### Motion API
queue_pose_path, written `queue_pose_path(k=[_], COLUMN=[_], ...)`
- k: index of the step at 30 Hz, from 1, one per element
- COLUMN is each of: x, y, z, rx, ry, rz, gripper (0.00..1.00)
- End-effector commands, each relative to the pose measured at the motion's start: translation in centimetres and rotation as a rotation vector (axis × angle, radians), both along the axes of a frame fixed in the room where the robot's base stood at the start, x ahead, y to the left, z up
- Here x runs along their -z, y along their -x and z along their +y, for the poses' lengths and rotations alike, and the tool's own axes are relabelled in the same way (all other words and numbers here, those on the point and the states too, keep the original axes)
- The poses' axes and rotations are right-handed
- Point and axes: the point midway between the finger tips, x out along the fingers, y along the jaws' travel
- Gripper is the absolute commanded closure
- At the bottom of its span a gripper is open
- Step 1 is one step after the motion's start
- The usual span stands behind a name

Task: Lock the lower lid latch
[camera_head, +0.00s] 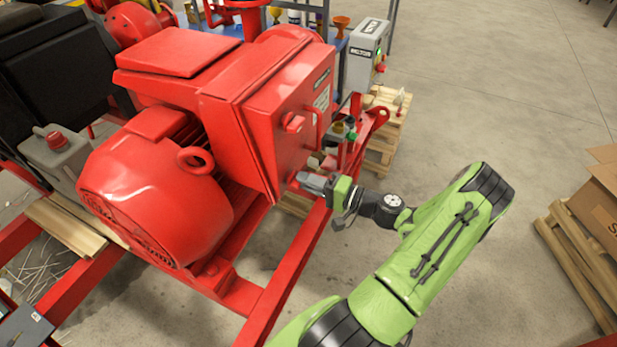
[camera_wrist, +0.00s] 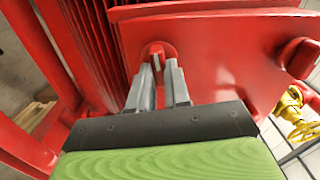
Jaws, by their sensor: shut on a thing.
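The red box lid (camera_head: 312,100) stands upright on the side of the red motor unit. Its upper latch (camera_head: 294,122), a red knob, is in plain sight and also shows at the right of the wrist view (camera_wrist: 299,58). The lower lid latch (camera_wrist: 160,47) is a round red knob with a raised bar near the lid's edge. My gripper (camera_wrist: 161,66) is shut on this latch, with its grey fingertips on either side of the bar. In the head view my gripper (camera_head: 310,182) reaches the lid's lower corner and hides the latch there.
A red skid rail (camera_head: 290,268) runs below my gripper. A grey control box (camera_head: 366,55) and a wooden pallet (camera_head: 384,130) stand behind. Yellow fittings (camera_wrist: 293,112) are close on the right in the wrist view. Open floor (camera_head: 490,130) lies to the right.

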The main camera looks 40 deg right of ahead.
Motion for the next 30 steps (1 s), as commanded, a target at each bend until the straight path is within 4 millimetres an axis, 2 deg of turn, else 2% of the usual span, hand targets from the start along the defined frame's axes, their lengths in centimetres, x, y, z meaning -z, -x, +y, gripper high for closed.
queue_pose_path(k=[9,25,26,30], x=[0.06,0.14,0.14,0.13], y=[-0.01,0.01,0.01,0.0], z=[-0.02,-0.02,-0.02,-0.02], rx=[0.0,0.001,0.001,0.001], ry=[-0.111,-0.133,-0.133,-0.133], rz=[0.041,0.049,0.049,0.048], gripper=[1.0,1.0,0.82,0.6])
